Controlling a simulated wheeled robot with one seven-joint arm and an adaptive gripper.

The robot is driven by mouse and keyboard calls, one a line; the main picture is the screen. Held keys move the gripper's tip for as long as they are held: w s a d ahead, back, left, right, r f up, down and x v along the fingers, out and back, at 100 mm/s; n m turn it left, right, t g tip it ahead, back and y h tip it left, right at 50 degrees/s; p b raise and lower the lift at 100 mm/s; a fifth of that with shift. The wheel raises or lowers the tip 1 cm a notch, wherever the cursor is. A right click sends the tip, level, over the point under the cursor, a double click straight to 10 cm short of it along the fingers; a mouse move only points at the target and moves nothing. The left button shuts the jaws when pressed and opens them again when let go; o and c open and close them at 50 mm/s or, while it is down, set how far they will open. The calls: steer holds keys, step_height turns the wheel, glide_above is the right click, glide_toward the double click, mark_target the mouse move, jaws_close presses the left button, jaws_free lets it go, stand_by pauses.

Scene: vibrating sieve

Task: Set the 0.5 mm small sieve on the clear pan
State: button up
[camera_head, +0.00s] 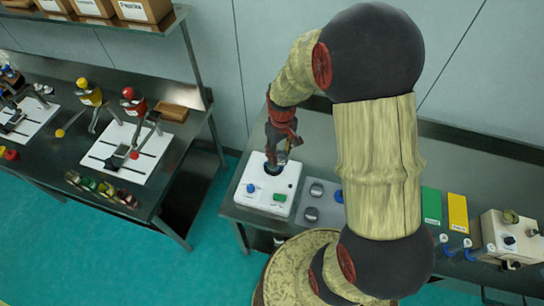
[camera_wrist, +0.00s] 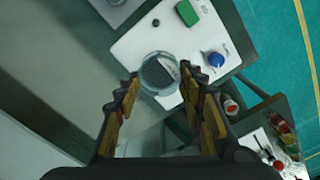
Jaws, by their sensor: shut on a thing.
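My gripper (camera_head: 275,163) is low over the white machine (camera_head: 252,196) on the bench. In the wrist view its two fingers (camera_wrist: 159,80) stand on either side of a small round sieve with dark mesh (camera_wrist: 158,72), and they are shut on it. A clear, see-through rim (camera_wrist: 160,92) shows around and below the mesh, over the edge of the white machine (camera_wrist: 140,42); I take it for the clear pan. I cannot tell whether the sieve touches the pan or hangs just above it. The sieve's size marking is not readable.
The machine has a blue knob (camera_wrist: 216,59) and a green switch (camera_wrist: 187,12). A grey mat (camera_head: 327,213) beside it holds round metal pieces (camera_head: 317,190). Green (camera_head: 431,206) and yellow (camera_head: 457,213) blocks stand farther right. Another bench (camera_head: 60,165) is at left, across a floor gap.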

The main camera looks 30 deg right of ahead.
steer(key=w+f, duration=0.4)
steer(key=f, duration=0.1)
steer(key=shift+w+a+f, duration=0.1)
steer(key=shift+w+f, duration=0.1)
steer(key=shift+f, duration=0.05)
steer(key=shift+w+f, duration=0.15)
steer(key=shift+f, duration=0.15)
step_height(320, 180, down, 3)
steer(key=shift+r, duration=0.1)
steer(key=o, duration=1.1)
steer(key=shift+c, duration=0.2)
steer(key=shift+o, duration=0.6)
